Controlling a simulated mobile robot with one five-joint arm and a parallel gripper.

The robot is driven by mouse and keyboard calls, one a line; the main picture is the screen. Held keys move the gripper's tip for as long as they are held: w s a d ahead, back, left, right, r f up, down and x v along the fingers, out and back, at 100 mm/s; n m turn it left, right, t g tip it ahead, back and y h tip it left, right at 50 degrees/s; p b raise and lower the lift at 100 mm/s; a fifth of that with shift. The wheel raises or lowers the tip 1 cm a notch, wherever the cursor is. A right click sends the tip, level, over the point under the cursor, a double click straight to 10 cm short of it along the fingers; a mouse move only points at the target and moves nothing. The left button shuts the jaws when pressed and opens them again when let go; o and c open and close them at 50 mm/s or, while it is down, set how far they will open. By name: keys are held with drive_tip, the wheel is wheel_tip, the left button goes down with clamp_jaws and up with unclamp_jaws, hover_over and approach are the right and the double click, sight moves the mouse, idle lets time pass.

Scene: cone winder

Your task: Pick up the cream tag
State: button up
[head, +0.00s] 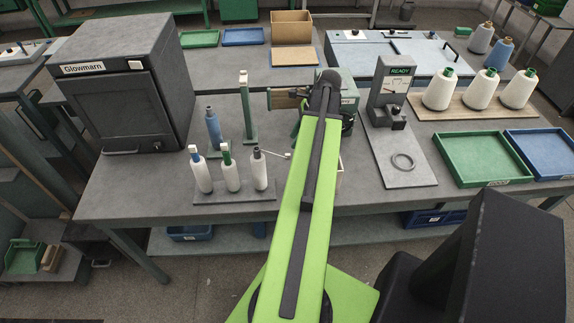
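Several small pale pieces could be the cream tag, and I cannot tell which one it is. One pale piece (243,76) sits at the top of a green post (247,115). Two more, a left one (193,149) and a right one (225,147), are at the tops of white bobbins standing on a dark rack (235,197). My green arm reaches forward over the middle of the table, to the right of these pieces. My gripper is hidden or unclear beyond the arm's far end, so its fingers cannot be made out.
A dark Glowmarn cabinet (120,110) stands at the left. A grey READY stand (390,95) with a ring (403,161) is right of my arm. Yarn cones stand on a board (465,108) behind a green tray (475,178) and a blue tray (545,168).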

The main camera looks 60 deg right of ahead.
sight(289, 154)
drive_tip(key=b+x, duration=0.1)
drive_tip(key=x, duration=0.2)
drive_tip(key=shift+f, duration=0.1)
drive_tip(key=b+x, duration=0.5)
drive_tip(key=shift+s+d+f, duration=0.2)
drive_tip(key=shift+s+d, duration=0.1)
drive_tip(key=shift+d, duration=0.1)
drive_tip(key=shift+w, duration=0.1)
drive_tip(key=shift+r, duration=0.15)
clamp_jaws()
